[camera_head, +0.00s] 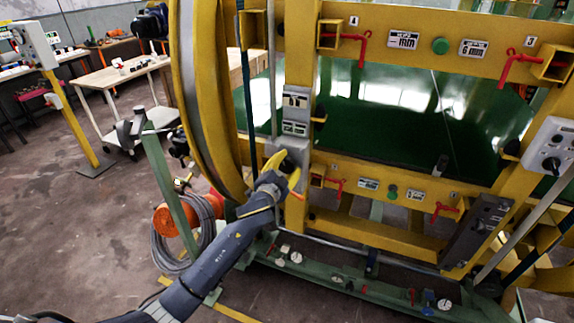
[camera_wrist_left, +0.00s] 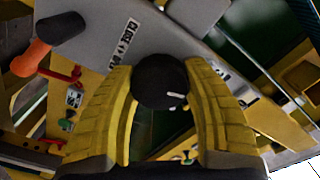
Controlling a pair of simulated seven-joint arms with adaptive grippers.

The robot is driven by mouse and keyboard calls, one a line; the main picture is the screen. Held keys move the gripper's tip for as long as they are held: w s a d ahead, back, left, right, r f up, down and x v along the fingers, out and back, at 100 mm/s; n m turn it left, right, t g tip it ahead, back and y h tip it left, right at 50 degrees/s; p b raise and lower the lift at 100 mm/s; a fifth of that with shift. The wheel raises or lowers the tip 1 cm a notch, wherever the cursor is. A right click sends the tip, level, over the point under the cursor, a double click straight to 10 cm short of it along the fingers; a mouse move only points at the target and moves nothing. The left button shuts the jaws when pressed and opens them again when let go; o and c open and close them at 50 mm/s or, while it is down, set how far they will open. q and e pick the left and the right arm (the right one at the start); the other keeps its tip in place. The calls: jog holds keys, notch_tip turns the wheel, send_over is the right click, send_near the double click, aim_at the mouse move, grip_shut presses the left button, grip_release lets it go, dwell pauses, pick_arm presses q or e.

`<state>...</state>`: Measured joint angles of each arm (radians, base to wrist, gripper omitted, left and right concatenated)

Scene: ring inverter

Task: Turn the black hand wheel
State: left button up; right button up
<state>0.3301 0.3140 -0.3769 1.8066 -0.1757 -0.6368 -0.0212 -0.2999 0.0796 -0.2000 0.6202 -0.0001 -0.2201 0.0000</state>
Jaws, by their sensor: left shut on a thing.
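The black hand wheel (camera_wrist_left: 158,80) sits on a grey plate (camera_wrist_left: 175,45) of the yellow machine. In the left wrist view it lies between the two yellow fingers of my left gripper (camera_wrist_left: 165,95), which are shut on it from both sides. In the head view my left gripper (camera_head: 283,168) reaches from the lower left to the grey plate on the yellow frame. There the fingers cover most of the wheel. My right gripper is not in view.
A large yellow ring (camera_head: 203,100) stands left of the wheel. Red handles (camera_head: 520,66) stick out from the frame. Left of the machine are a coiled grey cable (camera_head: 178,240), an orange reel (camera_head: 172,218) and a workbench (camera_head: 122,75). The floor at lower left is clear.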

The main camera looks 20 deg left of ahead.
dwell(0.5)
pick_arm(q)
jog(key=o, duration=1.3)
jog(key=shift+s, duration=0.1)
jog(key=s, duration=0.7)
jog(key=s+a, duration=0.1)
jog(key=s, duration=0.3)
jog(key=shift+s, duration=0.35)
